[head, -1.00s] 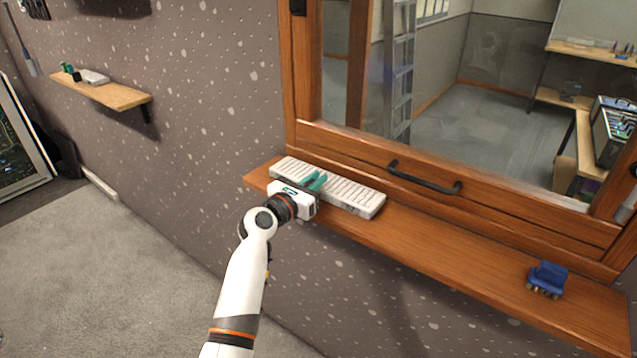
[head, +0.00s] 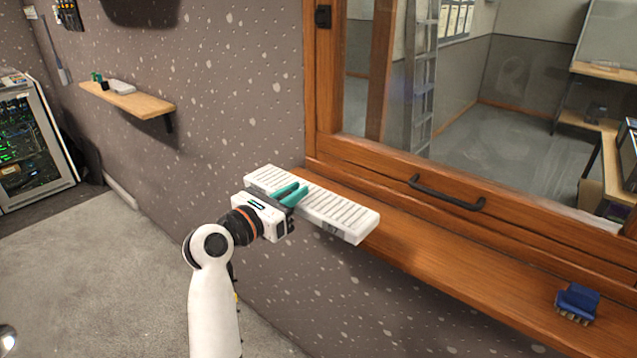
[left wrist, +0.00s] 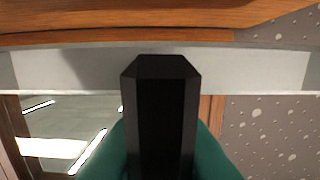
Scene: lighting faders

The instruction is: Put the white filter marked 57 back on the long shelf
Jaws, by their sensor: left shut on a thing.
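The white filter (head: 345,213) is a long slatted block. A small dark marking shows on its near end, too small to read surely. My left gripper (head: 290,194), with teal fingers, is shut on the filter left of its middle. The filter is held slightly tilted over the left end and front edge of the long wooden shelf (head: 450,270) below the window, and seems raised off it. In the left wrist view the filter (left wrist: 60,70) is a pale band across the picture, behind a black finger part (left wrist: 160,110). My right gripper is not in view.
A blue brush-like object (head: 577,302) stands toward the right of the long shelf. The shelf between it and the filter is clear. A black handle (head: 447,194) sticks out from the window frame. A small wall shelf (head: 130,98) with a few items is at far left.

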